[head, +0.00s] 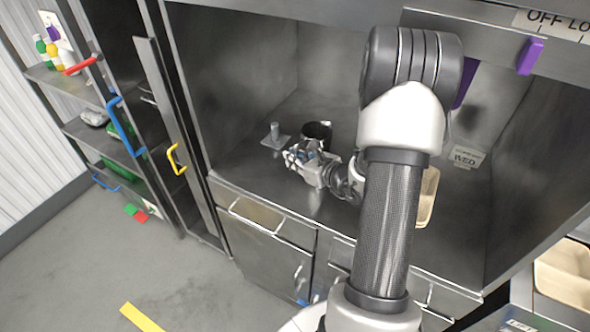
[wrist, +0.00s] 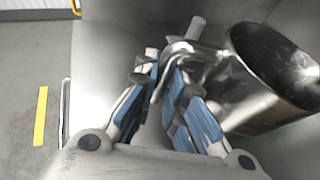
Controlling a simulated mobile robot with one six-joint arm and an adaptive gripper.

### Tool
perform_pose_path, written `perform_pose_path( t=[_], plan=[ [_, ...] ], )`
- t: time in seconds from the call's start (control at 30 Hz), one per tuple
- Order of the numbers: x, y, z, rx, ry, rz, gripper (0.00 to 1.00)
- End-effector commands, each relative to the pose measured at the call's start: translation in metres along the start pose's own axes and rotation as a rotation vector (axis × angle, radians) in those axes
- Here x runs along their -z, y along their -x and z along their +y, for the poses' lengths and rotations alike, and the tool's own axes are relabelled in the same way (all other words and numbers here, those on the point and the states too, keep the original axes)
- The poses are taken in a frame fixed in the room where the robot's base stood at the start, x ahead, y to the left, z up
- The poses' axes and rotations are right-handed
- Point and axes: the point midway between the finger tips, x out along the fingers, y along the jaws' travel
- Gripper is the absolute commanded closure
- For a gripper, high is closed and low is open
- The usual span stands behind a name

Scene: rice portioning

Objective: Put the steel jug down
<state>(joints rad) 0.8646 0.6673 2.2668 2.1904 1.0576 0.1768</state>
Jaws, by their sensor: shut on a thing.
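The steel jug (head: 318,130) is a shiny metal cup with a dark, open mouth, inside the steel bay on the left side. It fills the right of the wrist view (wrist: 262,85), with its mouth facing up and its handle toward my fingers. My gripper (head: 300,156) is shut on the handle of the jug. Its blue-padded fingers also show in the wrist view (wrist: 163,70), on either side of the handle. I cannot tell whether the jug's base touches the bay floor; my gripper and arm hide its lower part.
A short grey post on a small plate (head: 275,136) stands left of the jug, close by. A beige tray (head: 427,196) is partly behind my arm on the right. The bay's front floor (head: 255,178) is clear.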

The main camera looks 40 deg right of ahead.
Motion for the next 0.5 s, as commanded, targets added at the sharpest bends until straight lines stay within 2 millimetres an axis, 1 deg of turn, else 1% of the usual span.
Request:
perform_pose_path(
  t=[0.03,0.1,0.2,0.5],
  plan=[
    [0.009,-0.004,0.0,-0.001,-0.002,0.001,1.0],
    [0.021,-0.008,0.001,-0.001,-0.003,0.002,1.0],
    [0.032,-0.013,0.0,0.0,-0.003,0.001,1.0],
    [0.032,-0.013,0.0,0.0,0.0,-0.001,1.0]
  ],
)
